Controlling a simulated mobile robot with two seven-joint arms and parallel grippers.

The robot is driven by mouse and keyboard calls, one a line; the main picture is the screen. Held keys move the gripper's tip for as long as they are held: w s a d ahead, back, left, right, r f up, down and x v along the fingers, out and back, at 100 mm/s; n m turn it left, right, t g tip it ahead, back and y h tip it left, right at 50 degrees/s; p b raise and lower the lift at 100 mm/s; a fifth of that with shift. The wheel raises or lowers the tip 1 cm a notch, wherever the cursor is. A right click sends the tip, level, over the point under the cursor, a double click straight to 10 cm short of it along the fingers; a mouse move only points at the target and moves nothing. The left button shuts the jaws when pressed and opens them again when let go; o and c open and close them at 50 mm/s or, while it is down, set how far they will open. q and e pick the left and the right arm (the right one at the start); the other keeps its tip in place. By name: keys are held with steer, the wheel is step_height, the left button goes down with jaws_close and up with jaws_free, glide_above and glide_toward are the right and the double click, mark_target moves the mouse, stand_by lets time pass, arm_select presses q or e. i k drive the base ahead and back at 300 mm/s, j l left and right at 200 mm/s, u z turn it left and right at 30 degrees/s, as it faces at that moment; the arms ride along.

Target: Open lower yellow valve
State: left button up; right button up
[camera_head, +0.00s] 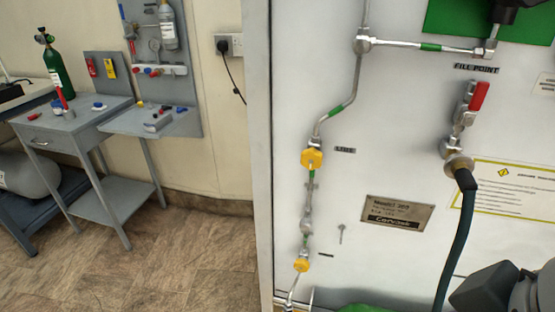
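The lower yellow valve (302,265) is a small yellow knob low on the metal pipe on the white panel (385,150), near the bottom of the view. The upper yellow valve (312,157) is a larger yellow knob higher on the same pipe line. Nothing covers either knob. Whether the lower valve is open or closed cannot be told from its knob.
A red-handled valve (479,96) with a dark hose (459,240) is on the panel's right. A grey workbench (75,125) stands at left. Bare floor (190,260) lies left of the panel.

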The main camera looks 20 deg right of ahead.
mark_target(301, 265)
steer(key=i+j+z, duration=0.1)
steer(key=i+z, duration=0.2)
steer(key=z, duration=0.15)
steer(key=i+j+z, duration=0.2)
steer(key=z, duration=0.25)
steer(key=i+j+z, duration=0.3)
steer(key=z, duration=0.2)
steer(key=i+j+z, duration=0.15)
steer(key=j+z, duration=0.3)
steer(key=i+j+z, duration=0.1)
steer(key=j+z, duration=0.2)
steer(key=z, duration=0.15)
steer(key=j+z, duration=0.95)
steer(key=k+j+z, duration=0.1)
steer(key=j+z, duration=0.35)
steer(key=l, duration=0.1)
